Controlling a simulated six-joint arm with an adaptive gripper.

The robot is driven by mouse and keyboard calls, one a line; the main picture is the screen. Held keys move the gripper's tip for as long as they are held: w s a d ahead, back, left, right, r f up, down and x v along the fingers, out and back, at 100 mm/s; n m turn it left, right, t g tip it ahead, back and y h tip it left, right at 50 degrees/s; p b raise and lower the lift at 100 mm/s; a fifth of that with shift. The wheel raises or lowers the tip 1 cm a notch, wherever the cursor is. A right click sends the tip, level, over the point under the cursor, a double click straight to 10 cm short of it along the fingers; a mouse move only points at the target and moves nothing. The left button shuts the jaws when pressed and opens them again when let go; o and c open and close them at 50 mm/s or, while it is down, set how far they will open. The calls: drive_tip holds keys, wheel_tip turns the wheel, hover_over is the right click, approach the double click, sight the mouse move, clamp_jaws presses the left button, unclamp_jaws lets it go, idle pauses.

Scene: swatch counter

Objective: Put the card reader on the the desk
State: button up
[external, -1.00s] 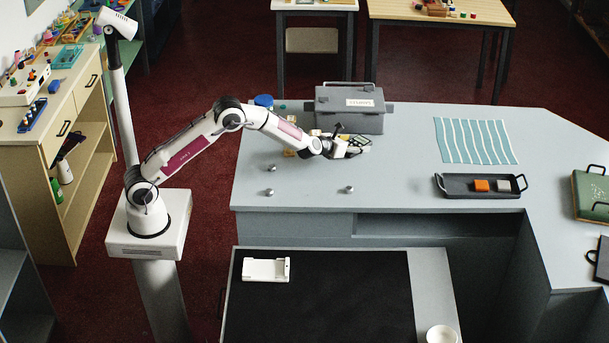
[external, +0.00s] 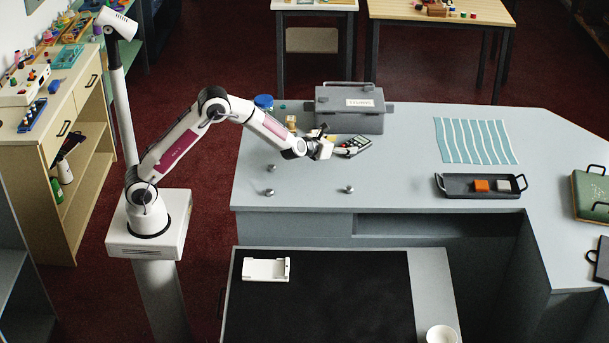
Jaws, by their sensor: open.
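The card reader, a small dark device with light keys (external: 358,144), lies on the grey counter in front of the grey lidded box. My gripper (external: 337,144) is open just left of it, low over the counter. One finger lies close to the reader's near left edge; I cannot tell whether they touch. A lower desk with a black top (external: 340,300) stands in the foreground, with a white tray-like holder (external: 266,270) on its far left corner.
The grey box (external: 348,112) stands close behind the reader. Several metal knobs (external: 349,189) dot the counter in front. A blue jar (external: 263,101) and a small tan object (external: 291,123) are to the left. A dark tray (external: 452,190) holds two blocks at right. A white bowl (external: 442,334) sits at the desk's right.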

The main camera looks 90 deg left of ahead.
drive_tip(key=shift+v, duration=2)
drive_tip(key=shift+s+r+n, duration=0.3)
drive_tip(key=shift+r, duration=0.1)
drive_tip(key=s+d+r+n+g, duration=0.25)
drive_tip(key=s+r+n, duration=0.4)
drive_tip(key=s, duration=0.35)
drive_tip(key=s+d+r+n+g, duration=0.1)
drive_tip(key=s+d+r+n, duration=0.2)
drive_tip(key=s+r+n, duration=0.5)
drive_tip(key=s+d+f+n+h, duration=0.3)
drive_tip(key=s+d+n, duration=0.3)
drive_tip(key=s+d, duration=0.6)
drive_tip(key=s+d+f+n+h, duration=0.3)
drive_tip(key=s+d+n+h, duration=0.3)
drive_tip(key=s+d, duration=0.6)
drive_tip(key=shift+s+f, duration=0.25)
drive_tip(key=shift+s, duration=0.6)
drive_tip(key=shift+o, duration=0.4)
